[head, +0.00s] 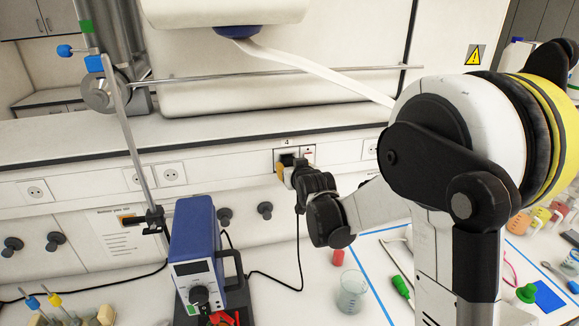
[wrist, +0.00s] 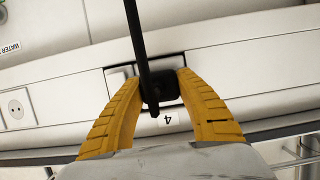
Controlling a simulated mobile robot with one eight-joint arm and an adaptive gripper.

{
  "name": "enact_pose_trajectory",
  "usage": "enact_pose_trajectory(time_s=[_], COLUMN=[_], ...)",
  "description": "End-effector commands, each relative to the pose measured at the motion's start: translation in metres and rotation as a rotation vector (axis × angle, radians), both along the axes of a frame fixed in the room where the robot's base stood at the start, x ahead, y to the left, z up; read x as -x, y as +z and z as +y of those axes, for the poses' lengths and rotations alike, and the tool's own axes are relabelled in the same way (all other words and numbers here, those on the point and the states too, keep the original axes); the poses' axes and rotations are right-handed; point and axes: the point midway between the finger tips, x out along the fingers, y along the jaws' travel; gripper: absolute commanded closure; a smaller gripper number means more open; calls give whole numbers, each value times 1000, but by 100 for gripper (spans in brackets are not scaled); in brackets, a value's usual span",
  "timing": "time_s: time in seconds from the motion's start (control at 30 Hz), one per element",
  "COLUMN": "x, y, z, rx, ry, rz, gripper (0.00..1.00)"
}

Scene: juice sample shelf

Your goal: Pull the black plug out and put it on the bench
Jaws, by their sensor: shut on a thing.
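The black plug (head: 287,160) is at the wall socket marked 4 (head: 306,152) in the head view. In the wrist view the plug (wrist: 165,88) sits between the yellow fingers of my gripper (wrist: 156,80), which are shut on its sides. The wrist view is turned over, and the black cord runs from the plug to the top edge. I cannot tell whether the plug is fully seated. In the head view my gripper (head: 279,175) reaches the socket from the front, and its body hides part of the plug. The bench (head: 330,308) lies below.
A blue power supply (head: 195,240) stands left of my gripper, with the black cord (head: 299,250) nearby. A glass beaker (head: 352,291) and a red cap (head: 338,257) stand on the bench. A metal stand rod (head: 130,140) rises at left. Blue tape (head: 371,283) marks the bench at right.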

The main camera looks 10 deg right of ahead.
Motion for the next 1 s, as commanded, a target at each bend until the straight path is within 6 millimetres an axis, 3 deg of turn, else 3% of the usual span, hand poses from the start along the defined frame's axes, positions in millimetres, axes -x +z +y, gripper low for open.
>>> enact_pose_trajectory(time_s=[0.67, 1.0], x=[5, 19], y=[1, 0], z=[0, 0], rx=[0, 0], ry=[0, 0], rz=[-2, -2], gripper=[100, 100])
